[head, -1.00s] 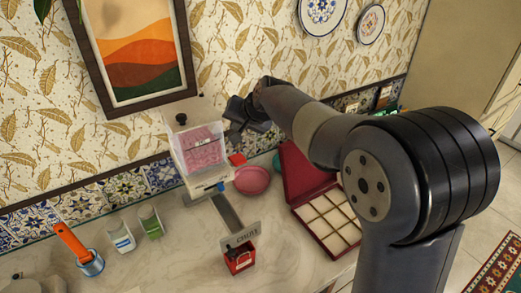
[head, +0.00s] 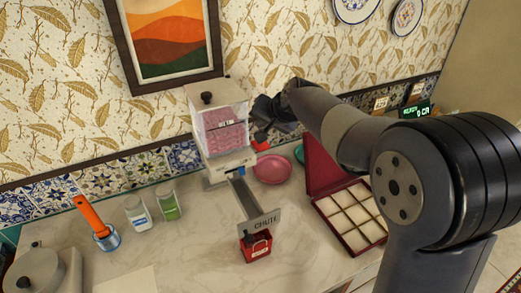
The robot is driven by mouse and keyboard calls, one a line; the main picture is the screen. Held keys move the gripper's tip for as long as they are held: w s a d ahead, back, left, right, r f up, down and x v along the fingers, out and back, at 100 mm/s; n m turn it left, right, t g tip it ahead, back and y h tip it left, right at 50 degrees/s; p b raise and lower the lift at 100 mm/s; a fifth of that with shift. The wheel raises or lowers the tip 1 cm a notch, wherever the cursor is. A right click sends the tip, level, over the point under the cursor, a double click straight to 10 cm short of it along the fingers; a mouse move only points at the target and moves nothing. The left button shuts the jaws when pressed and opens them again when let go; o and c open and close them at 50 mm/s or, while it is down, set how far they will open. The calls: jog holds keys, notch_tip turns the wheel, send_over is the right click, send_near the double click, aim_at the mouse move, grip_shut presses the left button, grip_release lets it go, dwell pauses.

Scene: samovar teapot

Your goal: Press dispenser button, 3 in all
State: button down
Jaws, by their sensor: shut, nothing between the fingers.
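The dispenser (head: 221,131) is a clear box of pink pieces with a pale lid and black knob, standing against the tiled wall. A red part (head: 261,146), which may be its button, shows at its right side. A blue part (head: 241,171) sits at its front outlet. A grey chute (head: 249,198) slopes from there to a red container (head: 256,247) under a "CHUTE" sign. My gripper (head: 263,133) is shut and empty, just right of the clear box and close above the red part. Whether they touch cannot be told.
A pink bowl (head: 272,169) stands right of the dispenser. A dark red box with an open lid and cream compartments (head: 326,206) lies further right. Two jars and an orange-handled tool in a blue cup (head: 106,240) stand left. A green-lit display (head: 416,112) is by the wall.

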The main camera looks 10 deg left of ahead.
aim_at(262, 146)
jog(key=shift+f+b, duration=1.2)
jog(key=shift+f, duration=0.8)
jog(key=shift+f, duration=0.15)
jog(key=shift+f+b, duration=0.25)
jog(key=shift+b, duration=0.2)
jog(key=shift+f+b, duration=1.15)
jog(key=shift+f, duration=0.2)
dwell(1.1)
dwell(0.4)
jog(key=shift+r+p, duration=1.3)
jog(key=shift+r, duration=0.45)
jog(key=shift+r, duration=0.1)
notch_tip(262, 146, up, 5)
jog(key=p, duration=0.4)
